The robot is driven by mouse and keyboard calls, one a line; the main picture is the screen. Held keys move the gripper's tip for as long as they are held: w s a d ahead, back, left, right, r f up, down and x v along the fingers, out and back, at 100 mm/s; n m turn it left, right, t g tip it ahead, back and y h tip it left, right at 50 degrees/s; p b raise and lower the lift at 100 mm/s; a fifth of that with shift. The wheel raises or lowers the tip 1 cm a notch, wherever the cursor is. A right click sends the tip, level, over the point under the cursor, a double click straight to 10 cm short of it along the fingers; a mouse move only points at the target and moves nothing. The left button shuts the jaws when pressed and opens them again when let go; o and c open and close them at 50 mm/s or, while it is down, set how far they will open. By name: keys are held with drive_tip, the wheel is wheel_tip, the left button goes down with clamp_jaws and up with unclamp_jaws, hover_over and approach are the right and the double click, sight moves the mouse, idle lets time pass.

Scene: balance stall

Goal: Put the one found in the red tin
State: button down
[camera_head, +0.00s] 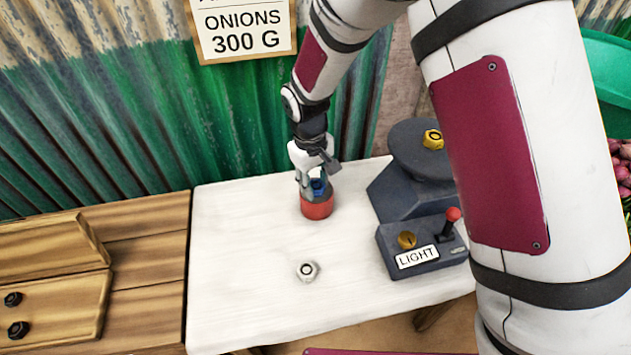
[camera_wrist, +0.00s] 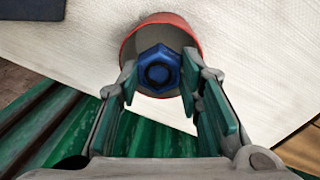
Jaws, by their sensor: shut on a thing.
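The red tin (camera_head: 317,209) stands on the white table near the wall; its red rim also shows in the wrist view (camera_wrist: 128,44). My gripper (camera_head: 316,183) is pointed down at the tin's mouth. A blue hexagonal nut (camera_wrist: 159,71) is between my fingertips, and my gripper is shut on it. In the wrist view the nut appears over the tin's opening. The blue also shows in the head view (camera_head: 319,186). I cannot tell how deep the nut is in the tin.
A silver nut (camera_head: 307,271) lies on the white table (camera_head: 240,250). A dark scale (camera_head: 415,160) with a yellow nut (camera_head: 433,139) stands at right, behind a LIGHT box (camera_head: 420,247) with a brass nut (camera_head: 406,240) and a red-topped lever (camera_head: 452,217). Black nuts (camera_head: 17,330) lie on wood at left.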

drive_tip(key=shift+s+d+f, duration=0.15)
drive_tip(key=shift+s+f, duration=0.05)
drive_tip(key=shift+f, duration=0.55)
drive_tip(key=c, duration=1.4)
unclamp_jaws()
drive_tip(key=shift+o, duration=1.4)
drive_tip(key=shift+w+f, duration=0.1)
drive_tip(key=shift+r, duration=0.25)
drive_tip(key=shift+w+r, duration=0.1)
drive_tip(key=shift+r, duration=0.2)
wheel_tip(320, 180, up, 13)
drive_tip(key=a, duration=0.1)
drive_tip(key=shift+s+f+p, duration=0.2)
drive_tip(key=shift+s+p, duration=0.15)
drive_tip(key=shift+p, duration=0.05)
